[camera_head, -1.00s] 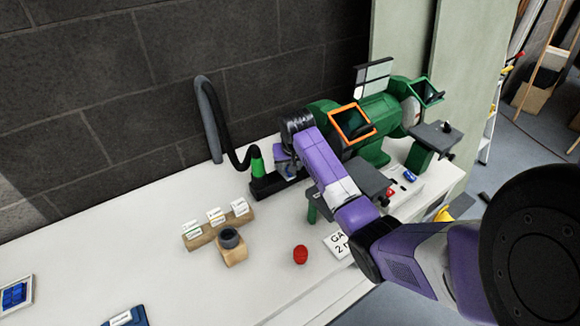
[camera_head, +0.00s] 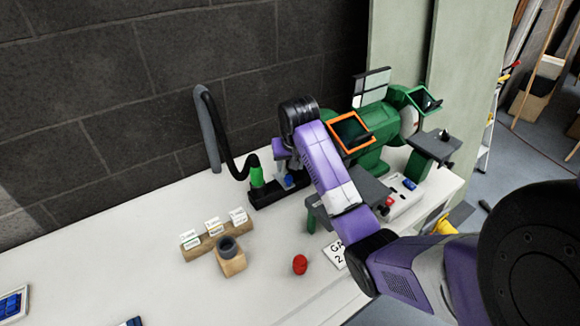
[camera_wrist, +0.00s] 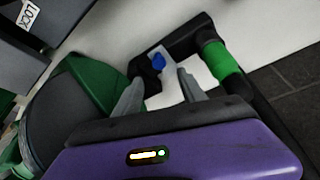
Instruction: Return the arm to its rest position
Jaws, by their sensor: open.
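My purple arm (camera_head: 325,160) reaches from the lower right over the white worktop. My gripper (camera_head: 284,172) is beside the black stand with the green-collared hose, partly hidden by my own wrist. In the wrist view my gripper (camera_wrist: 160,88) has its two grey fingers apart. A small blue part (camera_wrist: 158,61) on the black stand (camera_wrist: 180,38) shows beyond the fingertips. I cannot tell whether the fingers touch anything.
A green bench grinder (camera_head: 375,125) with an orange-framed shield stands close to my arm. A hose (camera_head: 209,130) rises at the wall. A wooden card holder (camera_head: 216,233), a wooden block with a dark cup (camera_head: 230,258) and a red object (camera_head: 300,264) stand on the worktop (camera_head: 120,260).

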